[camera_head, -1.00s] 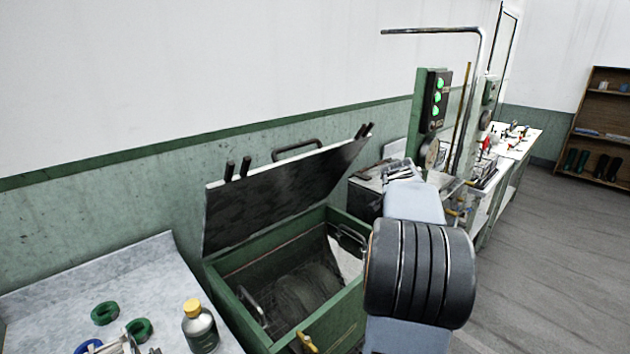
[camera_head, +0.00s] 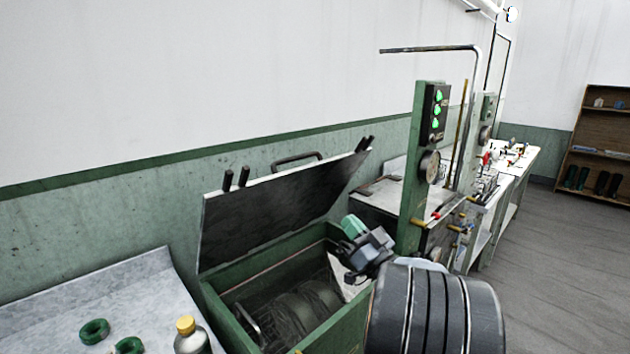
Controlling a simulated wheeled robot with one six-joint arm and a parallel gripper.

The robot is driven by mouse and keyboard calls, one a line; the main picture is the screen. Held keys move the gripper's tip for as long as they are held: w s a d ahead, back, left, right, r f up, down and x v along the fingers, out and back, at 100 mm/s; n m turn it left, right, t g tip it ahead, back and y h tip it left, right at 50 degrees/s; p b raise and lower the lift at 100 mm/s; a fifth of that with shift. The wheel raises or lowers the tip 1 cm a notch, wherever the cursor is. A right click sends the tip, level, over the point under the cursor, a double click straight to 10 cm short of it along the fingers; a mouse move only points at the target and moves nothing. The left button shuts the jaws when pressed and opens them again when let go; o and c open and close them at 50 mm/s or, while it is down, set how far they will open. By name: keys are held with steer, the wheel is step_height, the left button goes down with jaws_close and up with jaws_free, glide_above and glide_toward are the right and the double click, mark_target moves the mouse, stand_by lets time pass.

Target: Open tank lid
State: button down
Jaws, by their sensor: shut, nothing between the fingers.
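The tank lid (camera_head: 285,200) stands raised and tilted back over the green tank (camera_head: 222,306), its dark underside facing me. A bar handle (camera_head: 297,158) shows at its top edge, with short dark posts at both upper corners. The tank mouth is open, with dark rounded shapes (camera_head: 305,305) and a wire handle (camera_head: 247,325) inside. My gripper (camera_head: 362,262), grey and teal, is shut and empty at the tank's right end, apart from the lid as far as I can tell. Its fingertips are small and hard to make out. My dark arm link hides the tank's front right.
A grey bench (camera_head: 60,310) at left holds green rings (camera_head: 95,331) and a yellow-capped bottle (camera_head: 190,337). A green post (camera_head: 424,165) with lit lamps and a bent pipe stand right of the tank. The floor (camera_head: 550,250) at right is clear.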

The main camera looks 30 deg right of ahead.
mark_target(310, 172)
steer(key=shift+n+t+y, duration=0.3)
steer(key=shift+n+y, duration=0.3)
steer(key=shift+y, duration=0.1)
steer(key=p+x, duration=0.1)
steer(key=x, duration=0.3)
steer(key=p+x, duration=0.2)
steer(key=x, duration=0.3)
steer(key=r+p+x, duration=0.1)
steer(key=x, duration=0.4)
steer(key=shift+s+a+p, duration=0.3)
steer(key=shift+a+p, duration=0.05)
steer(key=shift+a, duration=0.05)
steer(key=shift+r, duration=0.1)
